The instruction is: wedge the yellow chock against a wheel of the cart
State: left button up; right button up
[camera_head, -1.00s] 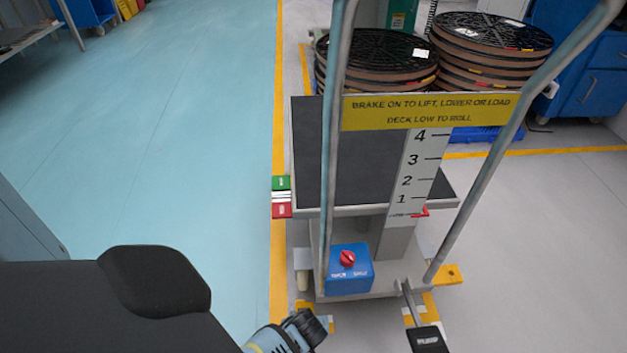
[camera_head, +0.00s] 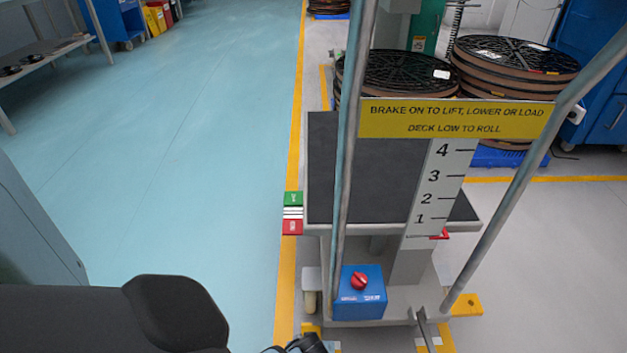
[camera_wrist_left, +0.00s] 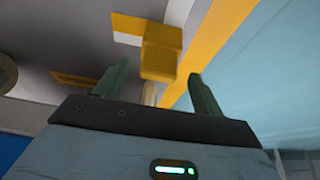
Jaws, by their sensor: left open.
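The cart (camera_head: 398,295) stands in front of me, with a grey deck (camera_head: 350,170) and two upright handle bars. A pale wheel (camera_head: 311,300) shows under its left side. In the left wrist view, a yellow block (camera_wrist_left: 161,62) that looks like the chock lies on the floor beside yellow and white markings. My left gripper (camera_wrist_left: 150,85) is open, with the block appearing between and beyond its fingertips; contact is not visible. My right gripper is not in view.
A blue box with a red knob (camera_head: 359,293) sits on the cart base; a yellow piece (camera_head: 466,305) sticks out at its right corner. Stacked reels (camera_head: 400,72) stand behind. A yellow floor line (camera_head: 288,260) runs along the left, with clear teal floor (camera_head: 190,180) beyond.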

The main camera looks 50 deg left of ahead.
pick_arm(q)
jog(key=shift+b+x, duration=1.5)
jog(key=shift+x, duration=0.25)
jog(key=shift+w, duration=0.1)
jog(key=shift+c, duration=0.6)
jog(key=c, duration=1.1)
jog(key=shift+c, duration=0.2)
jog(key=shift+a, duration=0.1)
